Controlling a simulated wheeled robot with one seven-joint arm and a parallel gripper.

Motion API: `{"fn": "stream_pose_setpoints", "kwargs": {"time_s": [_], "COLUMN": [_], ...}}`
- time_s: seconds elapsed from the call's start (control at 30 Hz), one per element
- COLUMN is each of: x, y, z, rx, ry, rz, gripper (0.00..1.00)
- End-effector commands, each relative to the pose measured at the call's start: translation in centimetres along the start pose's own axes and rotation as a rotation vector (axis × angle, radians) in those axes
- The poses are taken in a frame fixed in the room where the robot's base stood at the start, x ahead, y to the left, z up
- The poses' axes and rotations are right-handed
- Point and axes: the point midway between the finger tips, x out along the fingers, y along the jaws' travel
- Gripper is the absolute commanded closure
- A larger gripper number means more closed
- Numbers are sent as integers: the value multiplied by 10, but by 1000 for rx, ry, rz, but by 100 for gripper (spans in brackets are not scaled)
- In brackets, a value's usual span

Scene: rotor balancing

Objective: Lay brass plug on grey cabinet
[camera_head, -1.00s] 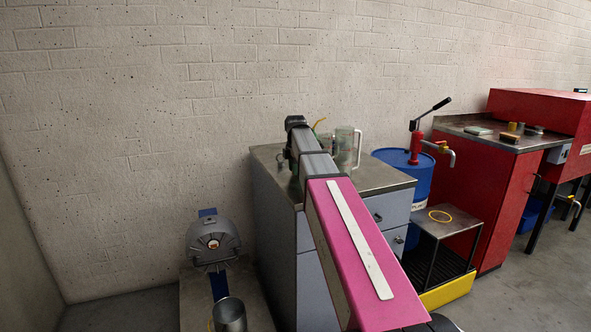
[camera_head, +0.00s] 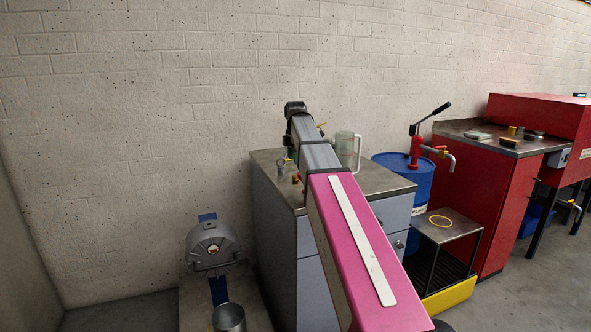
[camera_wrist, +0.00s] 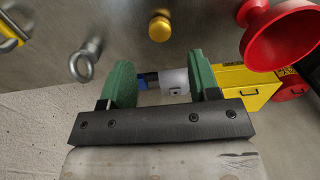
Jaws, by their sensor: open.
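The brass plug (camera_wrist: 159,28) shows in the wrist view as a small gold round piece on a grey metal top, apart from my fingers. My gripper (camera_wrist: 167,85) is open; its green fingers stand apart, and a white-and-blue thing (camera_wrist: 172,82) shows between them, but I cannot tell its distance. In the head view my arm reaches over the grey cabinet (camera_head: 275,235), with its end above the cabinet's metal top. My arm hides part of that top and my fingertips there.
A metal eyebolt (camera_wrist: 84,62), a red funnel-like piece (camera_wrist: 283,32) and a yellow box (camera_wrist: 245,82) show around my gripper. A clear jug (camera_head: 346,150) stands on the cabinet. A blue drum with a red pump (camera_head: 412,180) and a red bench (camera_head: 465,190) are at right.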

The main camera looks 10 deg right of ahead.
Motion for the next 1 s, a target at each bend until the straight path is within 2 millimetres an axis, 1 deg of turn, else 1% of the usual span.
{"fn": "stream_pose_setpoints", "kwargs": {"time_s": [0.03, 0.1, 0.2, 0.33, 0.5, 1.0], "x": [-11, -23, -36, -48, -52, -52], "y": [1, 1, 1, 1, 0, 0], "z": [0, 0, 0, 0, 0, 0], "rx": [0, 0, 0, 0, 0, 0], "ry": [0, 0, 0, 0, 0, 0], "rz": [2, 2, 1, 1, 0, 0], "gripper": [44, 44, 44, 44, 44, 44]}}
